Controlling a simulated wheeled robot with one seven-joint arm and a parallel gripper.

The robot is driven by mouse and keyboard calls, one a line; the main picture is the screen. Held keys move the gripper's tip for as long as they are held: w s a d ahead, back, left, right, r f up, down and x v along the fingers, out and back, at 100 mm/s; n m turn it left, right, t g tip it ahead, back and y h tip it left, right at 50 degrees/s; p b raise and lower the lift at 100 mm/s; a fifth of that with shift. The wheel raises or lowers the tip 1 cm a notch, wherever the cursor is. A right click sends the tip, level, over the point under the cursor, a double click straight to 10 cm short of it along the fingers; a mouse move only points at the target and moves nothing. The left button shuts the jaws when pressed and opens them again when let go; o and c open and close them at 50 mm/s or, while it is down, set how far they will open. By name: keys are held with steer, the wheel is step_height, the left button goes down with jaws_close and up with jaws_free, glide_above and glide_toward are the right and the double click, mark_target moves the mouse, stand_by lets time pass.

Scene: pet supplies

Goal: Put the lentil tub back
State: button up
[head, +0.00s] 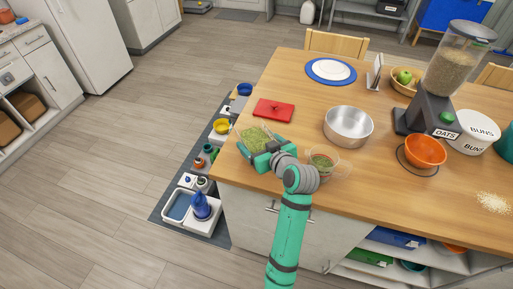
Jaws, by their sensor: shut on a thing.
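The lentil tub (252,137), clear-sided and filled with green lentils, is at the left edge of the wooden table. My gripper (265,146) is shut on its near right side. The gripper and wrist hide part of the tub, and I cannot tell whether it touches the table. A red lid-like square (273,110) with a dark mark lies flat just behind it. A clear measuring cup (323,163) with green lentils in it stands to the right of my wrist.
A steel bowl (348,126) stands right of the red square. An oats dispenser (436,117), an orange bowl (425,151) and a white buns tub (473,132) are farther right. Spilled grains (493,203) lie at the right. A low mat (165,207) with bowls and stands is left of the table.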

mark_target(257, 146)
steer(key=shift+w+a+f, duration=0.1)
steer(key=shift+w+f, duration=0.05)
steer(key=shift+f, duration=0.8)
steer(key=shift+w+a+f, duration=0.1)
steer(key=shift+f, duration=0.8)
steer(key=shift+f, duration=0.1)
steer(key=o, duration=1.3)
steer(key=shift+c, duration=0.2)
steer(key=shift+s+d, duration=0.1)
steer(key=shift+s, duration=0.05)
steer(key=v, duration=1.1)
steer(key=shift+s+d+r, duration=0.15)
steer(key=shift+s+r, duration=0.1)
steer(key=shift+r, duration=0.1)
steer(key=shift+d, duration=0.1)
